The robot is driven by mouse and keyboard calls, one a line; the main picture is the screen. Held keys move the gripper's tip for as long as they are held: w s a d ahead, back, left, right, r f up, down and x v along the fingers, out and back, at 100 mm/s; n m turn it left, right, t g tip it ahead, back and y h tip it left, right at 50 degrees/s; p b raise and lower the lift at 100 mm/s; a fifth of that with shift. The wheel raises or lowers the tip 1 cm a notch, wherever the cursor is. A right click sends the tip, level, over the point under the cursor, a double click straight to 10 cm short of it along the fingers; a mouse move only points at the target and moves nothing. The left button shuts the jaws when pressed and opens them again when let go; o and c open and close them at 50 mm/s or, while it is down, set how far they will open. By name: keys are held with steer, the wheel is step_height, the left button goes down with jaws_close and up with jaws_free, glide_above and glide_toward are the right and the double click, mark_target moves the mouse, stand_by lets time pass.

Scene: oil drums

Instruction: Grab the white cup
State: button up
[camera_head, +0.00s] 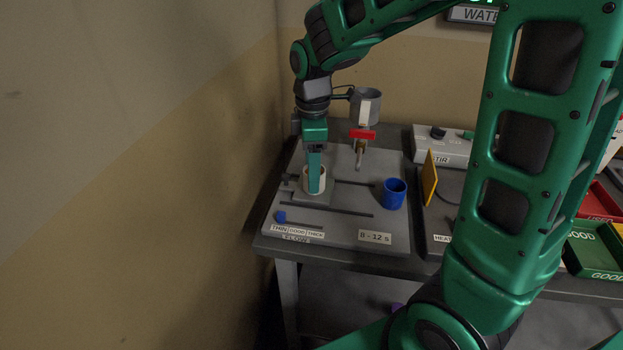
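The white cup (323,182) stands upright on the grey flow board at the left of the bench. My gripper (315,190) points straight down at the cup. One green finger shows, overlapping the middle of the cup and covering part of it. The other finger is hidden, so I cannot tell whether the fingers are open or shut, or whether they touch the cup.
A blue cup (394,194) stands to the right on the board. A grey funnel cup (365,106) with a red valve (362,134) is behind. A yellow panel (429,179) and green bin (592,249) stand further right. The wall is close at left.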

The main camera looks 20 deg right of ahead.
steer(key=shift+f, duration=1.15)
steer(key=c, duration=1.2)
steer(key=shift+r, duration=0.15)
steer(key=shift+r, duration=1.75)
steer(key=shift+a+r, duration=0.1)
steer(key=shift+r, duration=0.15)
steer(key=shift+s+a+r, duration=0.95)
steer(key=shift+a+r, duration=0.15)
steer(key=shift+a, duration=0.5)
steer(key=shift+s+a+r, duration=1)
steer(key=shift+a+r, duration=0.15)
steer(key=shift+a, duration=0.5)
steer(key=shift+s+a+r, duration=0.95)
steer(key=shift+a+r, duration=0.15)
steer(key=shift+a, duration=0.5)
